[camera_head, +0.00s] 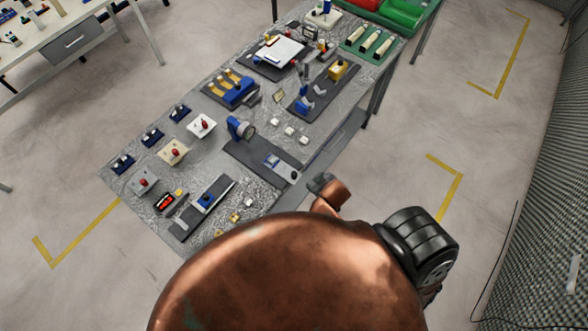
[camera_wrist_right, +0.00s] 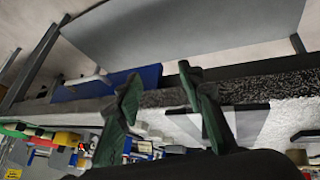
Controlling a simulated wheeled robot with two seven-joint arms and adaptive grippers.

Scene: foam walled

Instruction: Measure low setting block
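A silver metal-topped workbench (camera_head: 215,140) holds several small white blocks (camera_head: 289,131) near its right edge; I cannot tell which block is the low setting block. A blue stand with a round part (camera_head: 240,129) and a grey-blue device (camera_head: 277,165) sit on a dark mat beside them. A box with a red lit display (camera_head: 165,202) stands near the front left. My right gripper (camera_wrist_right: 158,77) shows two dark green fingers spread apart with nothing seen between them. Neither gripper can be clearly made out in the head view, and my left gripper is not seen.
Red-knobbed boxes (camera_head: 174,152), a blue rack with yellow parts (camera_head: 236,90), a clipboard (camera_head: 281,51) and a green tray (camera_head: 369,44) crowd the bench. Another table (camera_head: 70,40) stands at upper left. Floor to the right is clear up to a corrugated wall (camera_head: 545,190).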

